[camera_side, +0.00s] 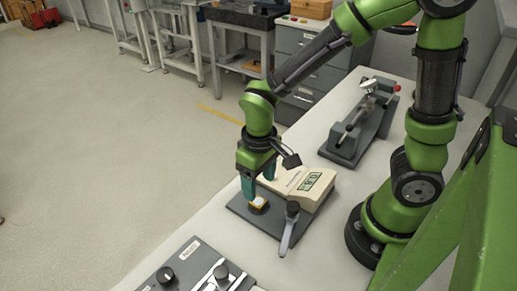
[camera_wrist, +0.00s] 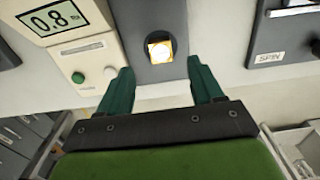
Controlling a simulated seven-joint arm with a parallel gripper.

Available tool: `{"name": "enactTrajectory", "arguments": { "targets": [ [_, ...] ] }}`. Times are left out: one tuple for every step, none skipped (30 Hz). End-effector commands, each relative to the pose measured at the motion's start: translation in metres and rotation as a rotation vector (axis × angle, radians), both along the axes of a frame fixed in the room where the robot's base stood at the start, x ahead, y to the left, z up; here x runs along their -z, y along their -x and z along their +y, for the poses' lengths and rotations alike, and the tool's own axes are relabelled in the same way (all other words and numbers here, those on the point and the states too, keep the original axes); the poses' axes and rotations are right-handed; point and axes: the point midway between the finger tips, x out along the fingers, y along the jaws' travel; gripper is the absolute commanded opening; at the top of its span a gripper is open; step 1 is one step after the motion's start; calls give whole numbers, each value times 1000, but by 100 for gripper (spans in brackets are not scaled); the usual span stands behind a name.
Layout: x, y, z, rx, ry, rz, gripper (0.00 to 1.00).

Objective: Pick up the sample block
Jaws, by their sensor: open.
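The sample block (camera_wrist: 160,50) is a small whitish block with yellow-orange edges. It sits on a dark round seat on the grey base plate (camera_wrist: 155,15) of a weighing device, and it also shows in the side view (camera_side: 258,202). My gripper (camera_wrist: 163,68) is open, with its two teal fingers apart and nothing between them. In the wrist view the block lies just beyond the fingertips, roughly centred between them. In the side view my gripper (camera_side: 259,190) hangs right at the block; I cannot tell the exact height gap.
The beige weighing device (camera_side: 302,185) with a digital display stands beside the block. A grey lever (camera_side: 290,225) rises from the base plate's front. A grey control panel (camera_side: 190,270) lies at the front, and a clamp fixture (camera_side: 362,122) stands farther back on the white table.

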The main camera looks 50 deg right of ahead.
Motion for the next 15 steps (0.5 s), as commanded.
{"name": "enactTrajectory", "arguments": {
  "targets": [
    [6,1,0,0,1,3,66],
    [8,1,0,0,1,2,66],
    [9,0,0,0,0,1,66],
    [11,0,0,0,0,1,66],
    [12,0,0,0,0,1,66],
    [16,0,0,1,0,2,66],
    [19,0,0,1,0,3,66],
    [23,0,0,0,1,3,66],
    [30,0,0,1,2,5,66],
    [35,0,0,1,2,5,66],
    [40,-1,0,1,2,6,66],
    [46,-1,0,1,1,5,66],
    [50,-1,0,1,2,6,66],
    [53,-1,0,0,1,4,66],
    [57,-1,0,1,1,4,66]
  ]
}}
